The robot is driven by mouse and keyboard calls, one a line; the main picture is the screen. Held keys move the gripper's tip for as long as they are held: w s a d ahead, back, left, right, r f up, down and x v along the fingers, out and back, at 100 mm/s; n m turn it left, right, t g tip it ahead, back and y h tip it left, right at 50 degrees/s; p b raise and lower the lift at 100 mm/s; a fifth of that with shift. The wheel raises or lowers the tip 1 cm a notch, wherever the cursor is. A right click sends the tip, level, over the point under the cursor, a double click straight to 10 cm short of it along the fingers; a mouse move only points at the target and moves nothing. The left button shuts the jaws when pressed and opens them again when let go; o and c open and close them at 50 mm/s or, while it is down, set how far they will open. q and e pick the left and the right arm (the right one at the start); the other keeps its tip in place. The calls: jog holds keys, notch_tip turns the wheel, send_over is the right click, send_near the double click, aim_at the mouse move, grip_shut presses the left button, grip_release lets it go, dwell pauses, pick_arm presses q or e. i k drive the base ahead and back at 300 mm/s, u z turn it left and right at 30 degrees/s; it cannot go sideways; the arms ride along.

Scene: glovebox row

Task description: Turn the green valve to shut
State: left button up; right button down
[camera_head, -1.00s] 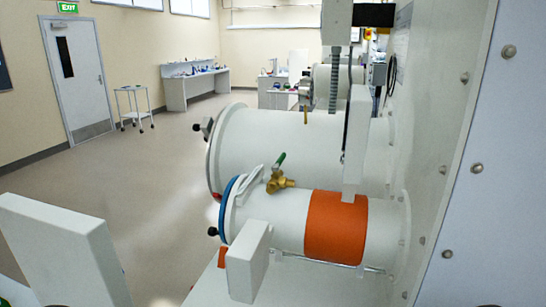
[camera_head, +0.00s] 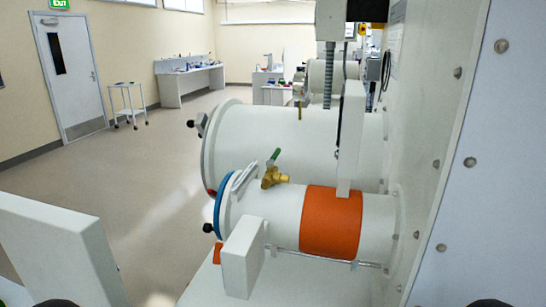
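The green valve (camera_head: 274,156) is a small lever handle on a brass body (camera_head: 273,178). It sits on top of the smaller white cylinder (camera_head: 275,210), between the cylinder's blue ring and its orange band. The green lever points up and slightly right from the brass body. Nothing touches it. Neither of my grippers can be made out. Only dark rounded parts show at the bottom edge, low left and low right, and they look like parts of my own arms.
A larger white cylinder (camera_head: 290,140) lies behind the small one. The orange band (camera_head: 332,222) wraps the small cylinder beside a white upright bar (camera_head: 350,140). A white block (camera_head: 242,256) stands in front. A riveted wall (camera_head: 440,150) closes the right side. The floor at left is open.

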aim_at(270, 163)
jog(key=k, duration=0.45)
jog(key=z, duration=1.25)
jog(key=i, duration=0.1)
jog(key=u, duration=3.1)
jog(key=k, duration=1.5)
jog(key=z, duration=0.65)
jog(key=i, duration=1)
jog(key=z, duration=0.05)
